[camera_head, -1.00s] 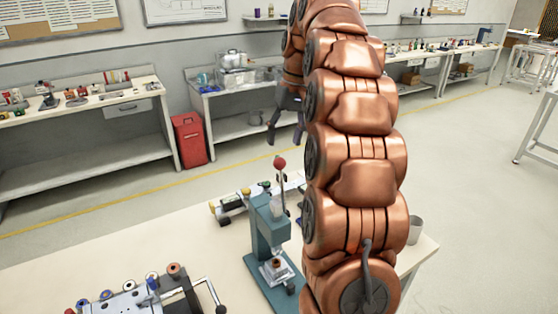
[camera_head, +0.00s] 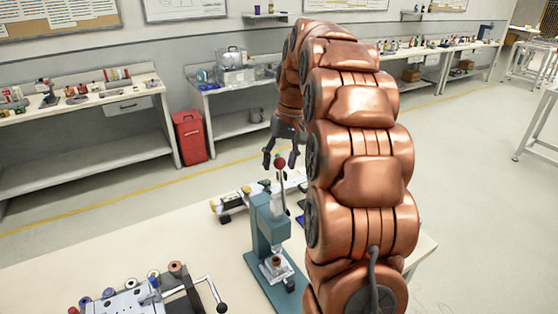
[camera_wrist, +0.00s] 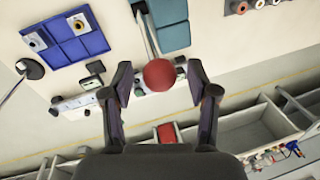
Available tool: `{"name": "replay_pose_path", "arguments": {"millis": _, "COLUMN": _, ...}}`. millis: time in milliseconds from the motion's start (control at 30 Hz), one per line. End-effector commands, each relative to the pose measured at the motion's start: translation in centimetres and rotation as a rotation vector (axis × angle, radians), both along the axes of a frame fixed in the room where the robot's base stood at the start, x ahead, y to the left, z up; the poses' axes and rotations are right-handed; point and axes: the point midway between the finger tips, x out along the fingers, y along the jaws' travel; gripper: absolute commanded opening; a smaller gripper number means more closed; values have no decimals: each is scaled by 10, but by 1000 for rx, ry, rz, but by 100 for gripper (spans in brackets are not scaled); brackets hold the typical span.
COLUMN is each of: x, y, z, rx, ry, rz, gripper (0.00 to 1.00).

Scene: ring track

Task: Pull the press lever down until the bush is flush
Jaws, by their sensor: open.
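The teal press (camera_head: 268,222) stands on the near table, with its lever (camera_head: 282,184) upright and tipped by a red ball knob (camera_head: 280,162). A small brown bush (camera_head: 276,261) sits at the press base; how deep it sits cannot be told. My gripper (camera_head: 281,161) is open at the knob, pointing down. In the wrist view, the red knob (camera_wrist: 159,75) appears between the two fingertips (camera_wrist: 160,77), with gaps on both sides. The lever rod runs from the knob towards the teal press (camera_wrist: 171,14) at the top edge.
A fixture with a crank handle (camera_head: 222,308) and several spools lies at the left of the table. A blue tray (camera_wrist: 85,46) shows in the wrist view. A red bin (camera_head: 190,138) and benches stand beyond, across open floor. My arm covers part of the table's right side.

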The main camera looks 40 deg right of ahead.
Motion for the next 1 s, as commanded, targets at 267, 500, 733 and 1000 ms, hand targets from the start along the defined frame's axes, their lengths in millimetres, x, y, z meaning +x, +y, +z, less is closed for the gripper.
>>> {"name": "replay_pose_path", "arguments": {"millis": 267, "x": 0, "y": 1, "z": -7, "rx": 0, "ry": -1, "rz": -1, "gripper": 59}}
{"name": "replay_pose_path", "arguments": {"millis": 500, "x": 0, "y": 1, "z": -7, "rx": 0, "ry": -1, "rz": -1, "gripper": 57}}
{"name": "replay_pose_path", "arguments": {"millis": 733, "x": 0, "y": 1, "z": -7, "rx": 0, "ry": -1, "rz": -1, "gripper": 33}}
{"name": "replay_pose_path", "arguments": {"millis": 1000, "x": 0, "y": 1, "z": -7, "rx": 0, "ry": -1, "rz": -1, "gripper": 5}}
